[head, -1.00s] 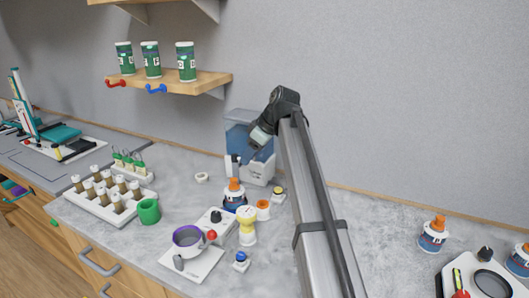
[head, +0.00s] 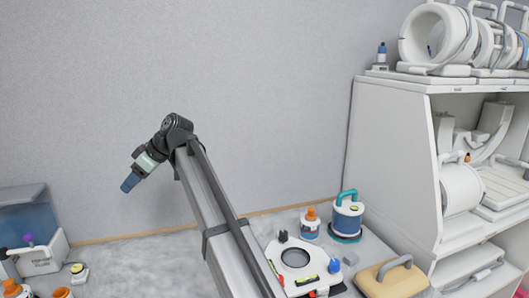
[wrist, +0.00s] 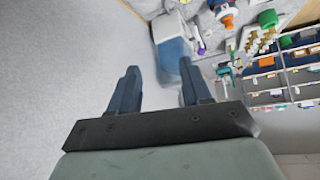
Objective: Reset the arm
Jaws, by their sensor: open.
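My gripper (head: 130,182) hangs at the end of my raised arm, in front of the bare grey wall in the head view. In the wrist view its two blue fingers (wrist: 158,92) stand wide apart with nothing between them. A blue-and-white dispenser box (head: 35,232) stands on the counter at the lower left of the head view, well below and left of the gripper. It also shows beyond the fingers in the wrist view (wrist: 172,50).
A white shelf unit (head: 395,150) with large white ring-shaped devices stands at the right. A blue-and-white canister (head: 346,218), an orange-capped bottle (head: 310,225) and a tan handled case (head: 393,280) sit on the counter. The wall area around the gripper is free.

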